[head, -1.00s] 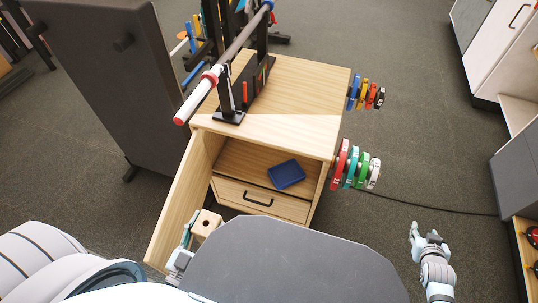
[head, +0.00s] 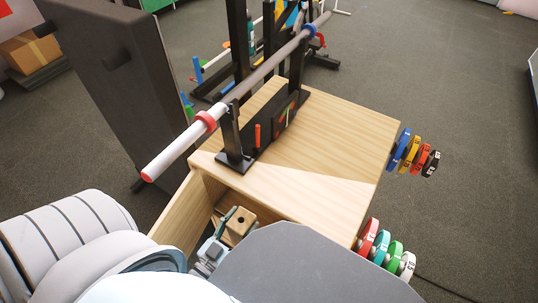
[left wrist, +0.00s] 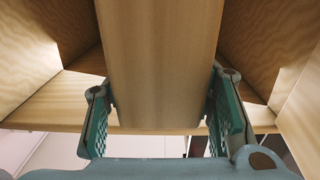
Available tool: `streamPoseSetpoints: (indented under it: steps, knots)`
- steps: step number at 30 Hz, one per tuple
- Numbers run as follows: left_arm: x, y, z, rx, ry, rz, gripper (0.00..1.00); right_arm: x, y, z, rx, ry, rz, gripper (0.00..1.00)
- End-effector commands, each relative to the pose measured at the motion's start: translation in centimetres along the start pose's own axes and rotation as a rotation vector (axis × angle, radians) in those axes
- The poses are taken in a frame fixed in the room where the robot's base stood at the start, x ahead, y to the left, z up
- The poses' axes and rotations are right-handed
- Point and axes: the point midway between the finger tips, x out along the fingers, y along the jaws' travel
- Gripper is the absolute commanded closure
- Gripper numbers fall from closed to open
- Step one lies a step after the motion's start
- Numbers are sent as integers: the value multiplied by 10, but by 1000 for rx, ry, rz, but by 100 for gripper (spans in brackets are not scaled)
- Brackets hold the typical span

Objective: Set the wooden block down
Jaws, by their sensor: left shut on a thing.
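The wooden block (head: 241,221) is light brown with a dark hole in its end. My left gripper (head: 228,226) is shut on it at the open front of the wooden cabinet (head: 335,150), below the top and beside the open door (head: 178,218). In the left wrist view the block (left wrist: 158,65) fills the middle, between the two green-padded fingers (left wrist: 160,112), with wooden panels around it. Whether the block touches the cabinet cannot be told. The cabinet's lower inside is hidden by a dark grey shape in front. My right gripper is out of view.
A bar (head: 262,72) on black stands crosses above the cabinet top, its white end reaching out over the door side. Coloured weight discs (head: 369,237) stick out from the cabinet's right side. A tall dark panel (head: 115,80) stands at left. Open floor lies at right.

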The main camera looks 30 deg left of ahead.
Motion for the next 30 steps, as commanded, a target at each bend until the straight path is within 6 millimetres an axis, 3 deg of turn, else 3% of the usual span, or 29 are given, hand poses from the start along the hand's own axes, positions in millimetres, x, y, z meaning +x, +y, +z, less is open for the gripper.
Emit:
streamPoseSetpoints:
  steps: [6,11,15,21,30]
  knots:
    - [74,-40,3,3,8,-11,100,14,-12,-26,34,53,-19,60]
    - [111,-58,2,1,4,-13,100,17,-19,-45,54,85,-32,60]
    - [127,-65,1,1,4,-12,100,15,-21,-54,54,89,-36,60]
    - [127,-64,28,-1,2,-10,100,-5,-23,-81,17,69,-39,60]
    - [127,-63,35,-1,2,-9,100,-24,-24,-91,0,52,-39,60]
